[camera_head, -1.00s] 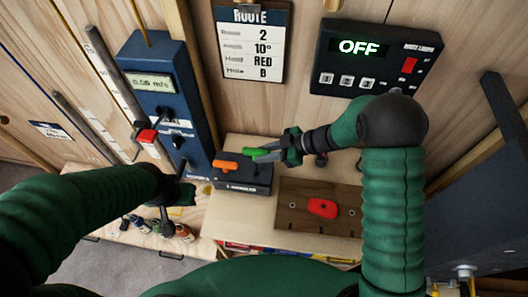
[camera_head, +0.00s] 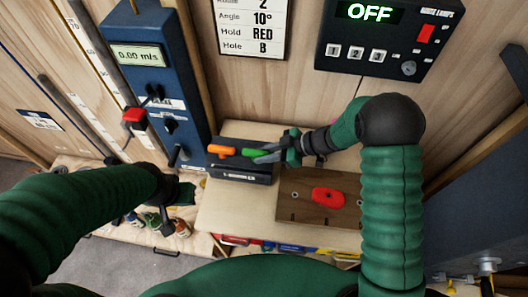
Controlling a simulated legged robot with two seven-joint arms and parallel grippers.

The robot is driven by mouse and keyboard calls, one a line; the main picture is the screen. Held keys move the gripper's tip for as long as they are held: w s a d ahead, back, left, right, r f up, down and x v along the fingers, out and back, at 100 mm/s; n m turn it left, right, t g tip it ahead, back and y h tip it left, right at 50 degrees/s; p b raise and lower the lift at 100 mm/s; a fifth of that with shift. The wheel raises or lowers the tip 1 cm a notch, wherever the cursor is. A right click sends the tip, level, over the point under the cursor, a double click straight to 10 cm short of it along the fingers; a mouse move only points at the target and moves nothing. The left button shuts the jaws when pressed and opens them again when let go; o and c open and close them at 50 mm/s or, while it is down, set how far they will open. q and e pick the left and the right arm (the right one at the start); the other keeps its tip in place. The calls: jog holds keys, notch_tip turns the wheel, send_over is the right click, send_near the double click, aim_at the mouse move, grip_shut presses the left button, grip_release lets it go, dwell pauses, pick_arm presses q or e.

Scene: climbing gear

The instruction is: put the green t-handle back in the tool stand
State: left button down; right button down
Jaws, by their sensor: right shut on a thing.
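The green t-handle (camera_head: 250,153) is in the jaws of my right gripper (camera_head: 268,154), which is shut on it. It is over the right part of the dark tool stand (camera_head: 240,174), level with an orange handle (camera_head: 221,150) at the stand's left. I cannot tell whether its shaft is in a hole, since the handle and fingers hide it. My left gripper (camera_head: 168,216) hangs at lower left, apart from the stand. Its jaws are too dark and small to read.
A wooden board with a red hold (camera_head: 328,197) lies right of the stand on the pale bench (camera_head: 225,215). A blue device (camera_head: 160,90) stands at the left behind the stand. A black panel reading OFF (camera_head: 375,45) and a route card (camera_head: 252,28) are on the wall.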

jog(key=c, duration=1.2)
grip_release()
jog(key=shift+o, duration=0.2)
jog(key=shift+d, duration=0.1)
jog(key=b+v, duration=0.1)
jog(key=v, duration=1.6)
jog(key=w+d+r+m+t+h, duration=0.3)
jog(key=w+d+m+t+h, duration=0.1)
jog(key=w+m+t+h, duration=0.4)
jog(key=s+f+m+g+h, duration=0.1)
jog(key=s+f+m+g, duration=0.2)
jog(key=s, duration=0.8)
jog(key=s+f+m+g+h, duration=0.1)
jog(key=s+f+m+g, duration=0.3)
jog(key=s, duration=0.7)
jog(key=shift+a+f+m+h, duration=0.4)
jog(key=shift+f, duration=0.35)
